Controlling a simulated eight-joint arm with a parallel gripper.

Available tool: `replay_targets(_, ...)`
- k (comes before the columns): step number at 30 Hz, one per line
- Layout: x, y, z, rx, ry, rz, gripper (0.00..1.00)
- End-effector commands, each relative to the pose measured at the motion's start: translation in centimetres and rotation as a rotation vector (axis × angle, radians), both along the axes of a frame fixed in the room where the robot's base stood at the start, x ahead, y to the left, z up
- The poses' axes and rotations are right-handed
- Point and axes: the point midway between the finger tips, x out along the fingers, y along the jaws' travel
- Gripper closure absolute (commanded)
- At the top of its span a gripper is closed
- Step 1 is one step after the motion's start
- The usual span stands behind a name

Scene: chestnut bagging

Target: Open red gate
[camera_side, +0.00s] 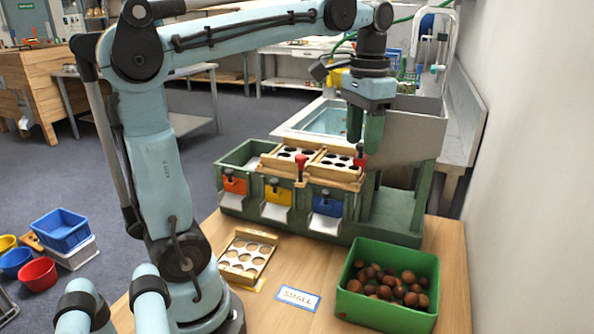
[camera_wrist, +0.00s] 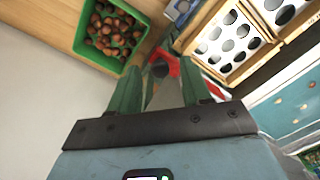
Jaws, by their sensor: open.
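My gripper (camera_side: 364,138) is open, with its green fingers pointing down over the right end of the green sorter (camera_side: 350,232). A red piece (camera_side: 361,161), which looks like the red gate, shows just below the fingertips. In the wrist view, the red gate (camera_wrist: 188,72) with its dark knob (camera_wrist: 160,69) lies between and beyond the fingers of my gripper (camera_wrist: 160,78). I cannot tell whether the fingers touch the knob. The fingers hide part of the red gate.
Orange (camera_side: 235,185), yellow (camera_side: 278,195) and blue (camera_side: 327,206) gates line the sorter front. Wooden trays with holes (camera_side: 315,172) and a red-topped lever (camera_side: 301,165) sit above. A green bin (camera_side: 385,316) of chestnuts and a SMALL card (camera_side: 298,298) stand in front.

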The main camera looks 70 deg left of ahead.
Motion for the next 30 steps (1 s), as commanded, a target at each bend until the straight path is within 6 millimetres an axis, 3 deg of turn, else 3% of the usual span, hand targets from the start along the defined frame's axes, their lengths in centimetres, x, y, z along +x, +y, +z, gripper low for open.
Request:
replay_targets(10,-0.02,0.00,-0.35,0.000,0.000,0.000,0.52)
replay_targets(20,-0.01,0.00,-0.34,0.000,0.000,0.000,1.00)
replay_targets(30,-0.33,-0.35,-0.29,0.000,0.000,-0.001,1.00)
